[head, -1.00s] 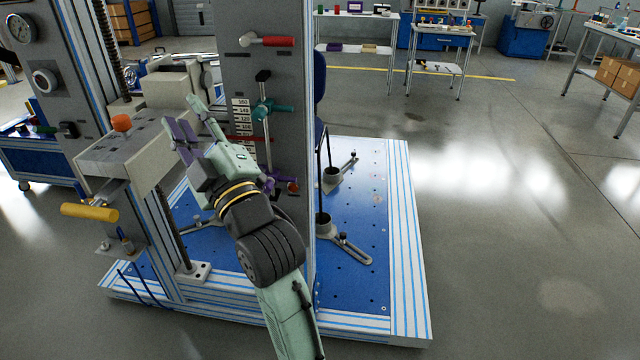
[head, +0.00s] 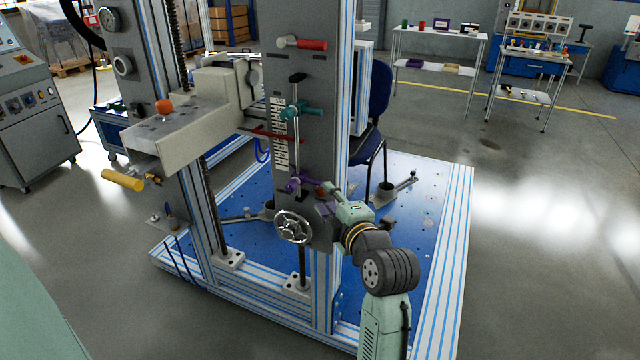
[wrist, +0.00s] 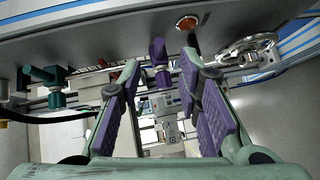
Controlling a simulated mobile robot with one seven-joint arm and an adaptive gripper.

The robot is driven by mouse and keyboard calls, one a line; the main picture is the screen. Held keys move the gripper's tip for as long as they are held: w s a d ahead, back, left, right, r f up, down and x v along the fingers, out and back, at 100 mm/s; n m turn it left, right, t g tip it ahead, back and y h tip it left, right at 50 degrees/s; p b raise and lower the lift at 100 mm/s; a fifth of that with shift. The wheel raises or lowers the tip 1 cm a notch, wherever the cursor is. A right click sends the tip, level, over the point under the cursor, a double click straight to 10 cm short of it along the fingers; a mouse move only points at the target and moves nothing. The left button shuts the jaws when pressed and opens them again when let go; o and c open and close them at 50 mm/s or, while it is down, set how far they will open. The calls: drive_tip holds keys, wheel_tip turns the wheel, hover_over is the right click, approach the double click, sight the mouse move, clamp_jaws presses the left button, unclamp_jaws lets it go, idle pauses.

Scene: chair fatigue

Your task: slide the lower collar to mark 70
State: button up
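The purple lower collar (head: 293,185) sits low on the vertical rod in front of the grey panel, near the bottom of the white scale (head: 279,135). The mark beside it is too small to read. The teal upper collar (head: 298,111) is higher on the same rod; it also shows at the left of the wrist view (wrist: 50,86). My gripper (head: 318,198) is at the panel, just right of the lower collar. In the wrist view its purple-padded fingers (wrist: 158,75) are spread, with the lower collar (wrist: 159,52) ahead between them, apparently untouched.
A red-orange button (wrist: 187,22) is close to one finger. A metal handwheel (head: 293,226) is below the collar. A red-handled lever (head: 303,43) is above the scale. The big grey block (head: 195,130) juts out at left. Open floor lies right of the blue base (head: 430,190).

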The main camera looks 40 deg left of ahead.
sight(316, 184)
drive_tip(key=p+x, duration=0.1)
drive_tip(key=x, duration=0.6)
drive_tip(key=shift+w+a, duration=0.2)
drive_tip(key=shift+a, duration=0.15)
clamp_jaws()
idle(0.5)
